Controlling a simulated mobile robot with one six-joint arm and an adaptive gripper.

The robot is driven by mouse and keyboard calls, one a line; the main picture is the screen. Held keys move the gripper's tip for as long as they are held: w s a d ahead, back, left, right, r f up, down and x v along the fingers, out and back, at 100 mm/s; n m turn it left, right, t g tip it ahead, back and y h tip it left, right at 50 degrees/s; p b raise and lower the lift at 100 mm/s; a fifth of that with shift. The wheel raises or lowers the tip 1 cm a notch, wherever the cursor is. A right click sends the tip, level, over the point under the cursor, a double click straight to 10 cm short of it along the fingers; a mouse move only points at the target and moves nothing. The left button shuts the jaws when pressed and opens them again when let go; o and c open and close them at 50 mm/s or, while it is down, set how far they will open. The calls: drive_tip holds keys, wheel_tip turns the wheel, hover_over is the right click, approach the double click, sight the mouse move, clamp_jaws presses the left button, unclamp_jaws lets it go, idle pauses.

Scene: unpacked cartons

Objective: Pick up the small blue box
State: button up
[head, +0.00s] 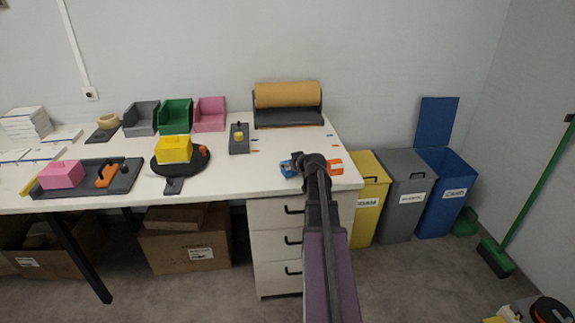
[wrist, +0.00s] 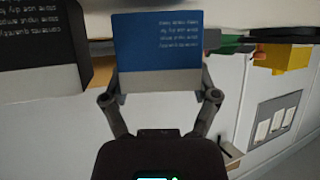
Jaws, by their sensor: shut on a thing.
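The small blue box (wrist: 158,42) has a blue upper face with lines of white print and a pale band along its lower edge. In the wrist view it sits between the two fingertips of my gripper (wrist: 160,97), which is shut on it. In the head view a part of the blue box (head: 288,169) shows at the left of my gripper (head: 302,164), over the right end of the table. My gripper and wrist hide the rest of it. I cannot tell whether the box touches the table.
An orange box (head: 335,167) is just right of my gripper. A dark printed box (wrist: 40,50) is at the left of the wrist view. On the white table (head: 225,178) stand a black round scale with a yellow bin (head: 174,149), a dark tray (head: 122,180) and a paper roll (head: 287,95).

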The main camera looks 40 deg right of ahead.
drive_tip(key=shift+r+p, duration=4.2)
drive_tip(key=shift+r, duration=0.25)
